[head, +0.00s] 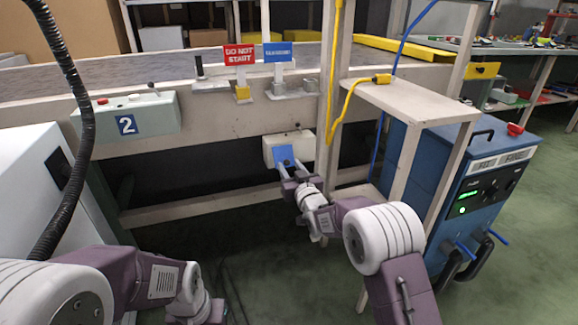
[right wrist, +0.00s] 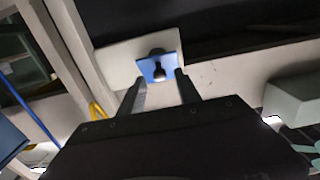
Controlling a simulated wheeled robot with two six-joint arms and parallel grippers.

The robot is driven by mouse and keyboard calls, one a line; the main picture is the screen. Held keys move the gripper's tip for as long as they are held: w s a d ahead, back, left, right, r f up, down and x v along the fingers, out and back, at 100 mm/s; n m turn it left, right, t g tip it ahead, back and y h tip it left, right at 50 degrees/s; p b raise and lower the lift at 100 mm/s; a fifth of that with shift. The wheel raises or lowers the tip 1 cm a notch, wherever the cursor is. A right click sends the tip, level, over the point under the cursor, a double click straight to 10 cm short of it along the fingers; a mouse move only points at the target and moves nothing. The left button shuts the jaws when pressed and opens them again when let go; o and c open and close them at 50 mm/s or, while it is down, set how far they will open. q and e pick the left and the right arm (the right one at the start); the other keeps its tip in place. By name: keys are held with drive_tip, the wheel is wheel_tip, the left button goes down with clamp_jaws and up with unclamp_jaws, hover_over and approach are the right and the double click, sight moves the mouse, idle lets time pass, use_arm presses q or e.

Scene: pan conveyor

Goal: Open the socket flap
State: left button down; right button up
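The socket box (head: 304,146) is cream-coloured and fixed to the beam below the bench. Its blue flap (head: 283,155) covers part of the front and looks shut. In the right wrist view the box (right wrist: 116,65) and the flap (right wrist: 146,69) show, with a dark rounded knob (right wrist: 159,72) on the flap. My right gripper (head: 289,166) is right at the flap. Its fingers are apart, one on each side of the knob in the right wrist view (right wrist: 160,82), with nothing held. Contact cannot be told. My left arm shows at the bottom left; its fingertips are out of frame.
A wooden post and shelf (head: 405,98) with a yellow cable (head: 352,84) stand just right of the socket box. A blue machine (head: 480,185) stands farther right. A grey-green box marked 2 (head: 150,116) hangs left. Red (head: 239,54) and blue (head: 277,52) signs stand above.

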drive_tip(key=shift+w+a, duration=0.25)
drive_tip(key=shift+w, duration=0.45)
clamp_jaws()
idle(1.0)
